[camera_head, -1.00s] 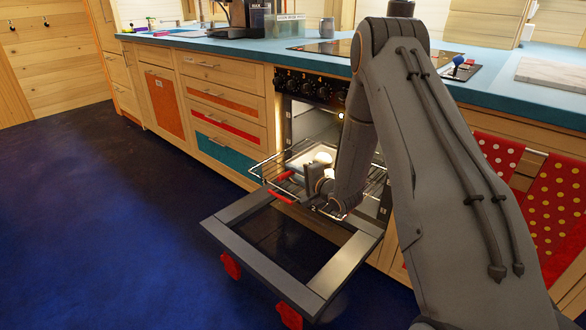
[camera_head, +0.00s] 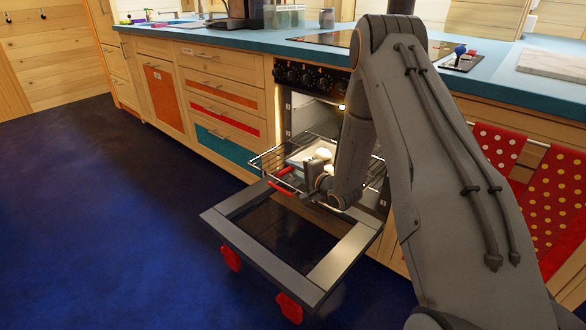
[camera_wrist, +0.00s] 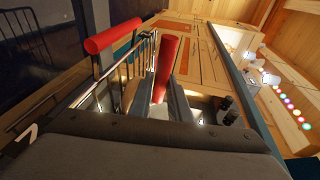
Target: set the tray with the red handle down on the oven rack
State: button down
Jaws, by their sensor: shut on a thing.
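The tray (camera_head: 299,159) is pale and low-sided, with a rounded white item on it. It is at the pulled-out wire oven rack (camera_head: 262,156), within its outline. My gripper (camera_head: 314,178) is at its near side, partly hidden by my arm. In the wrist view my fingers (camera_wrist: 168,88) are shut on the tray's red handle (camera_wrist: 166,62). A second red bar (camera_wrist: 113,36) lies beside the rack wires, and also shows at the rack's front (camera_head: 280,187). Whether the tray's underside touches the rack is hidden.
The oven door (camera_head: 345,255) is folded down below the rack, with red handle mounts at its front edge. Drawers (camera_head: 225,110) stand left of the oven; dotted red towels (camera_head: 555,210) hang at the right. The blue floor at left is clear.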

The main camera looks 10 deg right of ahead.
jog(key=shift+f, duration=0.1)
jog(key=c, duration=1.7)
grip_release()
jog(key=shift+o, duration=0.7)
jog(key=shift+f, duration=0.15)
jog(key=p+v, duration=0.1)
jog(key=v, duration=0.6)
jog(key=shift+s+r, duration=0.2)
jog(key=shift+s, duration=0.05)
jog(key=s+a+r+n+g+h, duration=0.55)
jog(key=s+r+n, duration=0.25)
jog(key=r, duration=0.3)
jog(key=s+a+r+n+g+p, duration=0.1)
jog(key=s+a+r+n+g, duration=0.2)
jog(key=s, duration=0.8)
jog(key=s+a+r+n+g, duration=0.2)
jog(key=s+r+n+g, duration=0.15)
jog(key=s, duration=0.85)
jog(key=s+a+r+n+g+p, duration=0.1)
jog(key=s+a+r+n+g, duration=0.2)
jog(key=s, duration=0.8)
jog(key=d+r+m+p, duration=0.4)
jog(key=d+r+p, duration=0.6)
jog(key=p, duration=0.9)
notch_tip(320, 180, up, 2)
jog(key=shift+d+r+h, duration=0.1)
jog(key=shift+d+h, duration=0.15)
jog(key=shift+h, duration=0.1)
